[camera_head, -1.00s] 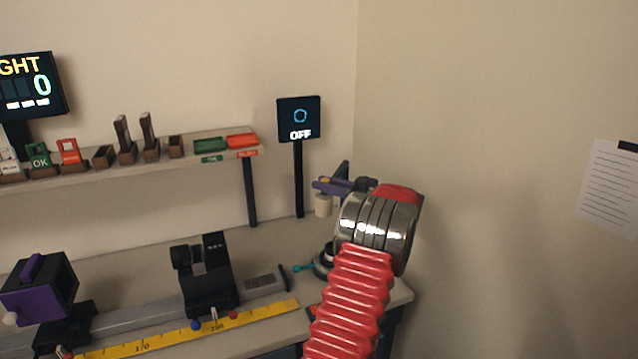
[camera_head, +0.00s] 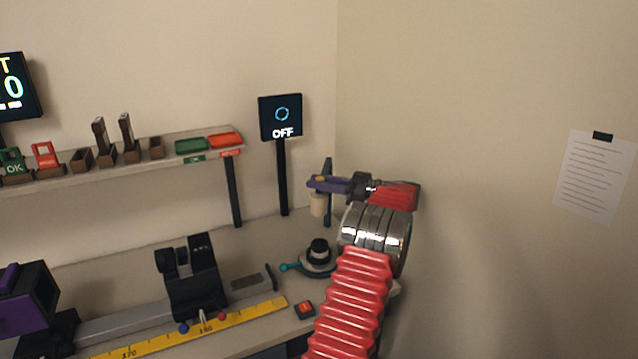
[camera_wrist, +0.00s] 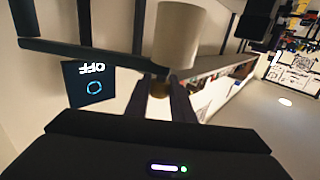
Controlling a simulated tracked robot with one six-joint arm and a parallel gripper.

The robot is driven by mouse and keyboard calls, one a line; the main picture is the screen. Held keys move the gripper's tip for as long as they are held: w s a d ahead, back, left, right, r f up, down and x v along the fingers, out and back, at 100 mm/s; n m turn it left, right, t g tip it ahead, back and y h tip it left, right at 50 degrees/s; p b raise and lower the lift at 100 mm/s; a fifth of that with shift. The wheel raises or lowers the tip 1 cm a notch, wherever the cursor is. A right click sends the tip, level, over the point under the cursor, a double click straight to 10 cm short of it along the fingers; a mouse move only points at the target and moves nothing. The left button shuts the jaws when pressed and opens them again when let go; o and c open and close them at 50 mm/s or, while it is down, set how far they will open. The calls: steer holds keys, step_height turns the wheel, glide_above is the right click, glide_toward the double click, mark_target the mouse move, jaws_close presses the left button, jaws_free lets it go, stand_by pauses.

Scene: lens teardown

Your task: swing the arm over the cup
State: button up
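The pale cup (camera_head: 318,205) shows in the head view directly below my fingertips, in front of a black post. In the wrist view, which is upside down, the cup (camera_wrist: 180,35) looms large beyond the fingertips. My gripper (camera_head: 320,183) points left in the head view, its purple fingers close together. In the wrist view the fingers of my gripper (camera_wrist: 163,90) are closed around a small brass-coloured piece (camera_wrist: 158,88). Whether the cup touches the fingers or what supports it cannot be told.
The screen reading OFF (camera_head: 281,117) stands on a post left of my gripper. A round black-and-white piece on a dark base (camera_head: 318,252) sits on the bench below. The rail with a black carriage (camera_head: 192,278) and the shelf with green and red trays (camera_head: 222,140) lie to the left.

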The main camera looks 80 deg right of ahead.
steer(key=o, duration=0.4)
steer(key=shift+o, duration=0.2)
steer(key=shift+s+r, duration=0.1)
steer(key=shift+r, duration=0.05)
step_height(320, 180, up, 10)
steer(key=shift+f, duration=0.15)
stand_by(0.8)
